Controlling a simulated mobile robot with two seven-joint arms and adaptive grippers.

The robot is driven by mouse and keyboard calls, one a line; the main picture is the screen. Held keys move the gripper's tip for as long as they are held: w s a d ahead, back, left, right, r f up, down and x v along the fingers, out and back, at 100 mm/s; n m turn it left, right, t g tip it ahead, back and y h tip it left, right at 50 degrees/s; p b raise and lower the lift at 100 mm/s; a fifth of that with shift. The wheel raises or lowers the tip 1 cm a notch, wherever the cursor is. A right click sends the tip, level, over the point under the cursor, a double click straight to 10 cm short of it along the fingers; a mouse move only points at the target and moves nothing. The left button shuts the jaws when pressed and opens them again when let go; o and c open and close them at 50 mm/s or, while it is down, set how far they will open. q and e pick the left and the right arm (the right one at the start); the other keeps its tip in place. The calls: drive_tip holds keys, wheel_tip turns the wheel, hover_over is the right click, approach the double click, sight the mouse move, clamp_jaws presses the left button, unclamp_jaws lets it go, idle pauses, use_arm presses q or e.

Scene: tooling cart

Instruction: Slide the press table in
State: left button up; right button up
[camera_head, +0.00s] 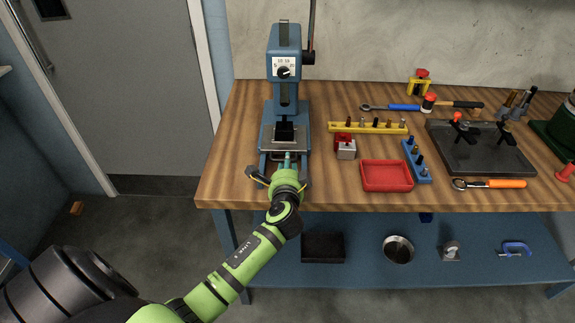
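The blue arbor press (285,52) stands at the left end of the bench, with a dial on its head and a lever at its right. Its press table (299,145), a grey metal plate, sits low between the blue base sides under the ram and carries a black block (285,132). My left gripper (287,162) is at the front edge of the press table, reaching in from below. My green wrist hides its fingers and any contact, so I cannot tell whether it is open or shut. My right gripper is not in view.
Right of the press are a red-and-grey block (345,147), a yellow bit rack (367,128), a red tray (386,176) and a blue rack (416,162). Farther right is a dark fixture plate (480,155). A lower blue shelf (350,268) holds several items.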

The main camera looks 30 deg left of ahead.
use_arm(q)
clamp_jaws()
drive_tip(key=x, duration=0.2)
drive_tip(key=b+x, duration=0.1)
drive_tip(key=x, duration=0.1)
drive_tip(key=shift+r, duration=0.45)
drive_tip(key=shift+w+a, duration=0.15)
drive_tip(key=shift+w, duration=0.05)
drive_tip(key=shift+r, duration=0.15)
unclamp_jaws()
drive_tip(key=shift+w, duration=0.15)
drive_tip(key=v, duration=1.2)
